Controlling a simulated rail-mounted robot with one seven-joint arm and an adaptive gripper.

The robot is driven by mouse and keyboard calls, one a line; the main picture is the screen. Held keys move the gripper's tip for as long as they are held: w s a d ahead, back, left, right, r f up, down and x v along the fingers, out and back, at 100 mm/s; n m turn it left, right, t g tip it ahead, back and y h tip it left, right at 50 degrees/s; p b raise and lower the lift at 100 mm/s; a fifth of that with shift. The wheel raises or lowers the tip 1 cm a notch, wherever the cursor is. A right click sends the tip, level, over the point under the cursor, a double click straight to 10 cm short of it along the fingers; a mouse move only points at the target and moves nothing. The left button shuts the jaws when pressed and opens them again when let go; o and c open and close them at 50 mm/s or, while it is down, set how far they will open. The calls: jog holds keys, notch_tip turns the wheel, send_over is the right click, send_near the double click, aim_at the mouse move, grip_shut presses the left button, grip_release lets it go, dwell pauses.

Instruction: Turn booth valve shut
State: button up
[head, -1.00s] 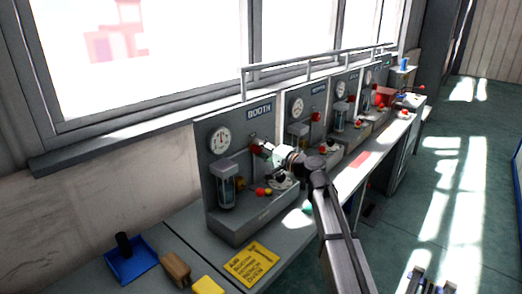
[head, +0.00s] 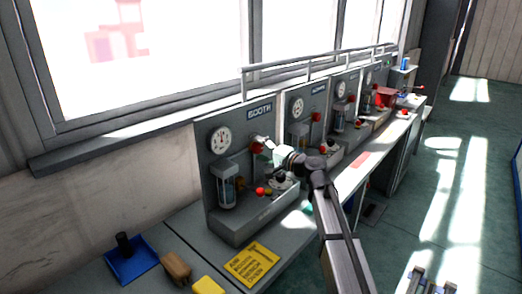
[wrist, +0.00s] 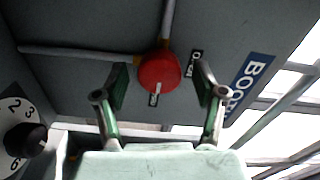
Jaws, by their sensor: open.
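The booth valve is a round red knob (wrist: 159,72) with a white mark, on the grey panel under the BOOTH label (wrist: 250,82). In the wrist view it lies between and just beyond the fingertips of my open gripper (wrist: 160,82); one finger is on each side, with gaps, and I see no contact. In the head view the red knob (head: 257,149) is at the panel's upper right, below the BOOTH sign (head: 259,112), and my gripper (head: 264,145) reaches it from the right. The pipes (wrist: 85,52) meet at the knob.
The booth panel has a pressure gauge (head: 220,140), a glass cylinder (head: 227,185) and small red and yellow knobs on its base. Similar panels continue to the right. A yellow sign (head: 251,264), a blue tray (head: 130,262) and a brown block (head: 176,266) lie on the bench.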

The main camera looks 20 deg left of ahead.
jog(key=v, duration=1.2)
